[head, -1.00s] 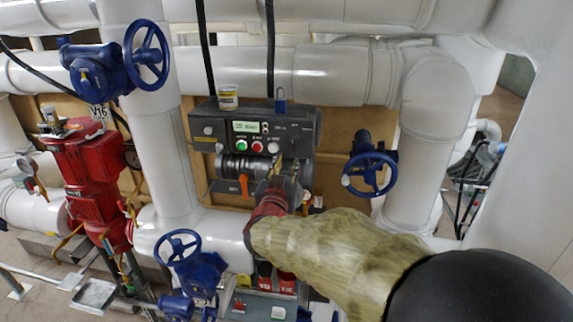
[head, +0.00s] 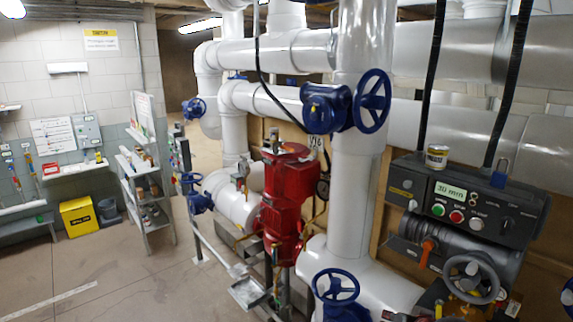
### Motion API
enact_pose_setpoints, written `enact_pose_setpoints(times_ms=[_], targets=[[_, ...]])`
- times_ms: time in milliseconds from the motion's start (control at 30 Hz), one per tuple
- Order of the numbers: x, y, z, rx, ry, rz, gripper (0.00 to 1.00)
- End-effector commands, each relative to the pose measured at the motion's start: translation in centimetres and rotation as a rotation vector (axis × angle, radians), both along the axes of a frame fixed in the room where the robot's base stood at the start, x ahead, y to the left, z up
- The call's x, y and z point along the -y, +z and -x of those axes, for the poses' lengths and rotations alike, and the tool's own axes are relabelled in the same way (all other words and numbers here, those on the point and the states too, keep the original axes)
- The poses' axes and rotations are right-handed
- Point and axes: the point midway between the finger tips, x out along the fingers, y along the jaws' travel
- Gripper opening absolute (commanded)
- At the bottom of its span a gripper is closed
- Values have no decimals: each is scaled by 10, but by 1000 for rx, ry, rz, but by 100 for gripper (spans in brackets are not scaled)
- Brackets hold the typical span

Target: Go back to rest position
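No part of my arm or gripper can be made out clearly in the head view now. The dark control box (head: 462,205) stands at the right, with a lit display, a green and a red button and several knobs. Below it are a grey handwheel (head: 470,278) and an orange lever (head: 427,252). A small can (head: 436,157) and a blue padlock (head: 500,173) sit on top of the box.
Blue handwheels (head: 372,101) (head: 336,287) jut from the white pipes. A red pump (head: 285,200) stands mid-view. A grey shelf unit (head: 147,190), a yellow bin (head: 79,216) and a wall with signs are at the left. Open floor (head: 125,275) lies front left.

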Motion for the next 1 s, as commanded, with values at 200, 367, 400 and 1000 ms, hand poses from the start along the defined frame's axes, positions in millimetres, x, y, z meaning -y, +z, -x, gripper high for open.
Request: enact_pose_setpoints(times_ms=[200, 367, 400, 1000], targets=[[-52, -64, 110, -289, 174, 2, 28], [-56, -94, 179, -410, 247, 87, 28], [-56, -99, 188, -412, 263, 111, 28], [-70, -108, 195, -296, 329, 174, 28]])
